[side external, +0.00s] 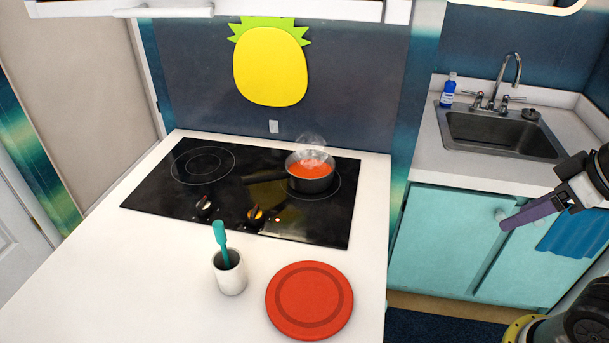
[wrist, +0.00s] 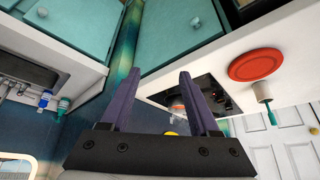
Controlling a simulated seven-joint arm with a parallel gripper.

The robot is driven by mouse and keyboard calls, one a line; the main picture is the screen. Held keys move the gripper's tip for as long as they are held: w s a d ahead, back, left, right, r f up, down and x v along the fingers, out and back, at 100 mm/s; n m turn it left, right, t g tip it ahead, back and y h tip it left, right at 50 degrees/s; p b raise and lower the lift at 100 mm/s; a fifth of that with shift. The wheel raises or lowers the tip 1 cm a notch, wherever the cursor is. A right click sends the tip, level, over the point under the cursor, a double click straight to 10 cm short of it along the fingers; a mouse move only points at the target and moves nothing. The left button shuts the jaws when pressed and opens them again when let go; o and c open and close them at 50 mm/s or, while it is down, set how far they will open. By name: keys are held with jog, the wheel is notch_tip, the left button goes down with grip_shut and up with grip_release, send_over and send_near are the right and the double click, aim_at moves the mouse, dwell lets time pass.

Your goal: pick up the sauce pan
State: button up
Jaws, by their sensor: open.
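The sauce pan (side external: 312,184) is dark, holds red sauce and gives off steam. It stands upright on the right rear part of the black cooktop, its dark handle pointing left. In the wrist view a small reddish patch with steam (wrist: 178,106) shows beyond my fingers, partly hidden by them. My gripper (side external: 504,225) has purple fingers and is at the right, in front of the teal sink cabinet, well away from the pan. In the wrist view my gripper (wrist: 155,75) is open, its fingers apart with nothing between them.
The black cooktop (side external: 222,212) has two knobs at its front. A red plate (side external: 308,300) and a white cup (side external: 231,277) with a teal utensil are on the white counter. A sink (side external: 500,133) and blue bottle (side external: 448,90) are at right. A pineapple board (side external: 270,66) hangs behind.

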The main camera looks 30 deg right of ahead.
jog(key=w+a+r+m+t, duration=0.2)
jog(key=w+r+m+t, duration=0.25)
jog(key=w, duration=0.45)
jog(key=w+a+r+m+t+y, duration=0.1)
jog(key=w+a+r+m+t, duration=0.2)
jog(key=w+m, duration=0.5)
jog(key=w+a+r+m+t, duration=0.1)
jog(key=w+r+m+t, duration=0.3)
jog(key=w, duration=0.7)
jog(key=w+a+f+m+y, duration=0.1)
jog(key=w+a+f+m, duration=0.1)
jog(key=w+a+f, duration=0.2)
jog(key=g+y, duration=0.1)
jog(key=y, duration=0.1)
send_near(274, 176)
jog(key=shift+w+d+n, duration=0.1)
jog(key=shift+w+n, duration=0.1)
jog(key=shift+n, duration=0.15)
jog(key=shift+w+a, duration=0.25)
jog(key=x, duration=0.7)
jog(key=shift+w+f, duration=0.1)
jog(key=shift+w, duration=0.2)
jog(key=shift+f+x, duration=0.1)
jog(key=shift+x, duration=1.25)
jog(key=shift+f+x, duration=0.15)
jog(key=shift+x, duration=1.25)
jog(key=shift+c, duration=0.2)
